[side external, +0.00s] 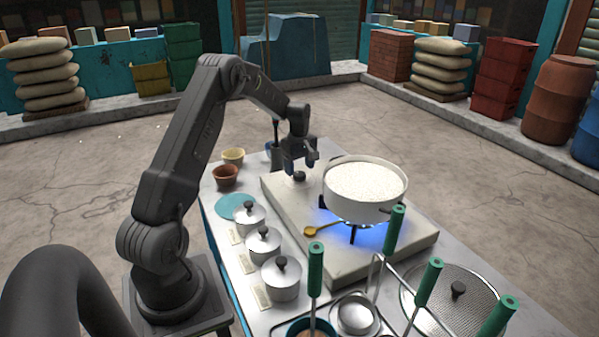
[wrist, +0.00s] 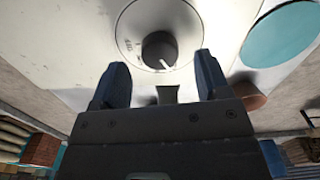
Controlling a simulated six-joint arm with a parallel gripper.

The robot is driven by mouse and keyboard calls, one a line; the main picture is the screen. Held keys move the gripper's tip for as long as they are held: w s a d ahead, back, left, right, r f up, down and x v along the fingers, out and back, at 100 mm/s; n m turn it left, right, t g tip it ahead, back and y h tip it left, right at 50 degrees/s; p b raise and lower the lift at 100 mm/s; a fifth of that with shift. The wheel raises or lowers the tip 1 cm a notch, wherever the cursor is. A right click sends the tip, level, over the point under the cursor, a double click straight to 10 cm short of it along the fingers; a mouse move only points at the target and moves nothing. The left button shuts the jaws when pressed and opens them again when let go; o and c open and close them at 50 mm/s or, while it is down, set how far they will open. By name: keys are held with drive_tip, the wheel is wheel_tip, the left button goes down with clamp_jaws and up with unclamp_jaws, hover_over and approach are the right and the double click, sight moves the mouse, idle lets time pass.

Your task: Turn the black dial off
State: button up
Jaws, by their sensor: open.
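The black dial (side external: 299,176) sits on the top of the pale stove slab (side external: 284,205), near its far left corner. In the wrist view the dial (wrist: 159,48) is round, on a pale disc with a ring and small lettering at its left. Its white pointer mark faces the lower right of that view, away from the lettering. My gripper (side external: 301,163) is just above the dial, fingers pointing down. In the wrist view my gripper (wrist: 161,62) is open, with a finger on either side of the dial and visible gaps. I cannot tell the exact height.
A white pot (side external: 364,207) of white liquid stands over a blue flame (side external: 350,233) right of the dial. Lidded metal pots (side external: 264,243) line the left side. Brown (side external: 226,174) and cream (side external: 233,155) cups stand behind them. Green-handled tools (side external: 316,270) rise in front.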

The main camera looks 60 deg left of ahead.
drive_tip(key=shift+f, duration=1.15)
drive_tip(key=shift+c, duration=0.5)
drive_tip(key=c, duration=0.8)
